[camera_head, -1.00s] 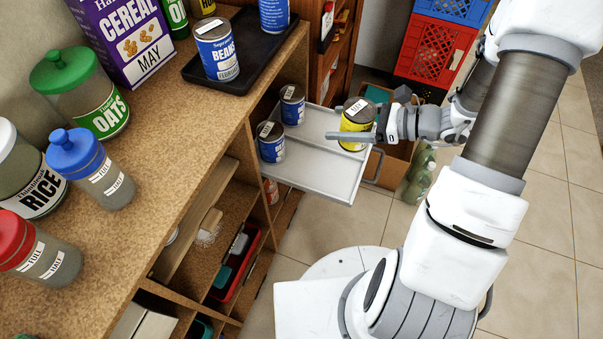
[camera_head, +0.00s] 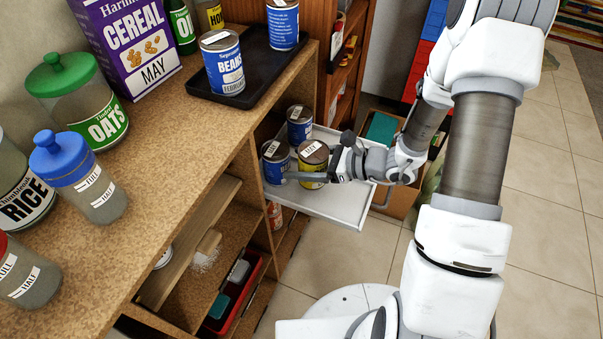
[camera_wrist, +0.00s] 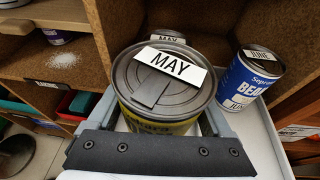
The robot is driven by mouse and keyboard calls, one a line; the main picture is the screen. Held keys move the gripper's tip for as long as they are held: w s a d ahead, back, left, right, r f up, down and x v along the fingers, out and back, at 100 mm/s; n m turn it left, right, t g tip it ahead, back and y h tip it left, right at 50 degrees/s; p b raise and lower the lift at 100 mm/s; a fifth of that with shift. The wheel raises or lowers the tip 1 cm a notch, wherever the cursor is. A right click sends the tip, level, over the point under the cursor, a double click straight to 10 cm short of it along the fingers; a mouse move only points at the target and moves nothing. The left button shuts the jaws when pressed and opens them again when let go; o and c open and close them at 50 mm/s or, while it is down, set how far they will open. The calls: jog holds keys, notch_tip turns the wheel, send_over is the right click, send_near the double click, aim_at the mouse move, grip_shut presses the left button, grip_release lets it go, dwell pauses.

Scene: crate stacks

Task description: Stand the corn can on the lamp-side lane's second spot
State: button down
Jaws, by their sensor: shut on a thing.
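The yellow can (camera_head: 313,166), with a MAY label on its lid, is held in my gripper (camera_head: 300,177). In the wrist view the can (camera_wrist: 165,85) stands upright between the two fingers of my gripper (camera_wrist: 160,115). It is over the pulled-out white tray (camera_head: 340,208), close to a blue can (camera_head: 275,163). Whether its base touches the tray is hidden. No lamp is in view.
A second blue can (camera_head: 299,124) stands at the tray's back; a blue beans can labelled JUNE (camera_wrist: 250,78) shows in the wrist view. The wooden counter (camera_head: 170,150) is on the left, with shelves below. The tray's front part is clear.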

jog(key=shift+f+b, duration=0.65)
jog(key=shift+f, duration=1.1)
jog(key=shift+f, duration=0.15)
grip_release()
